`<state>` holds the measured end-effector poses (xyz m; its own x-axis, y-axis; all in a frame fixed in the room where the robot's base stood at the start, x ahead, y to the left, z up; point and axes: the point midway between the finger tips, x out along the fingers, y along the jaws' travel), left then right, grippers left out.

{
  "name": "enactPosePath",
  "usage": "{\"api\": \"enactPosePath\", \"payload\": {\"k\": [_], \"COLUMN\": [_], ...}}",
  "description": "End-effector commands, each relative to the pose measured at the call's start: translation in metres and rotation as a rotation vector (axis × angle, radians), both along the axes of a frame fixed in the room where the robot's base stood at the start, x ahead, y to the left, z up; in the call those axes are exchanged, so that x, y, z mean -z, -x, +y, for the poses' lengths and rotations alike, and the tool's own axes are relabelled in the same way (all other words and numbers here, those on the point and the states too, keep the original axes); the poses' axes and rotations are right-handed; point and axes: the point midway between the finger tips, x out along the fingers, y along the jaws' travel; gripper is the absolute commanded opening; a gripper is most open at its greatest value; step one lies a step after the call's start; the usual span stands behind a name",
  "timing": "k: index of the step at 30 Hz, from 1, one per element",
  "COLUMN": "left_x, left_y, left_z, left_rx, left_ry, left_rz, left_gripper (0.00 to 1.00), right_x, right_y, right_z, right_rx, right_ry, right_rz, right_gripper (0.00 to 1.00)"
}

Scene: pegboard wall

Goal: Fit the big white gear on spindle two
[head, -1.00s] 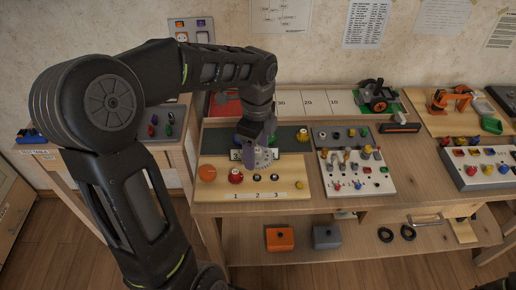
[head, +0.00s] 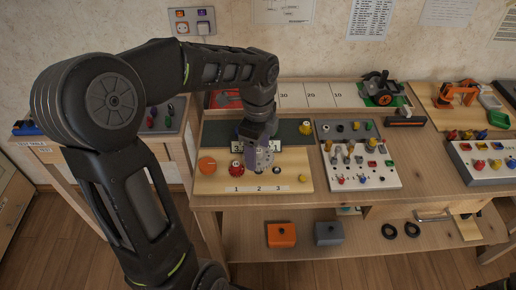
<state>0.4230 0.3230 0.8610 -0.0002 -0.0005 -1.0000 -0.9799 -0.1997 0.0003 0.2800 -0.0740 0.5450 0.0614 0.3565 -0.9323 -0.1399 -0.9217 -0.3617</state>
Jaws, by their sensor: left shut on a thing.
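My left gripper (head: 258,160) is shut on the big white gear (head: 264,160), which is mostly hidden by the fingers. The gripper points down over the middle of the wooden gear board (head: 218,187), above the number 2. Spindle two is hidden behind the gripper and gear, so I cannot tell whether the gear touches it. Spindle three (head: 276,170) shows bare as a small dark post to the right. A red gear-like piece (head: 236,168) sits above number 1. My right gripper is not in view.
An orange disc (head: 207,166) lies at the board's left. A yellow piece (head: 304,178) is at its right and another yellow piece (head: 305,128) stands behind. A grey-white panel with knobs and pegs (head: 382,181) is to the right. Orange (head: 281,235) and grey (head: 328,234) boxes are on the lower shelf.

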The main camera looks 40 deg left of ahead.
Motion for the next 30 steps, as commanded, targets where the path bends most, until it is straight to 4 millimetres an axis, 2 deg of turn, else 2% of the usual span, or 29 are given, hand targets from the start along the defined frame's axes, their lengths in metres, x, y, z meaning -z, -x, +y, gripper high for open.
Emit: {"api": "enactPosePath", "payload": {"k": [2,9,30], "left_x": [0.011,0.021,0.021], "left_y": [0.0,0.0,0.0], "left_z": [0.0,0.0,0.0], "left_rx": [0.0,0.0,0.0], "left_ry": [0.0,0.0,0.0], "left_rz": [0.0,0.0,0.0], "left_gripper": [0.26,0.26,0.26], "right_x": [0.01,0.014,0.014], "right_y": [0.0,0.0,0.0], "right_z": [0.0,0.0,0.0], "right_rx": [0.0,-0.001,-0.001], "right_ry": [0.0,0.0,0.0], "right_rz": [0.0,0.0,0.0], "right_gripper": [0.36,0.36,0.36]}}
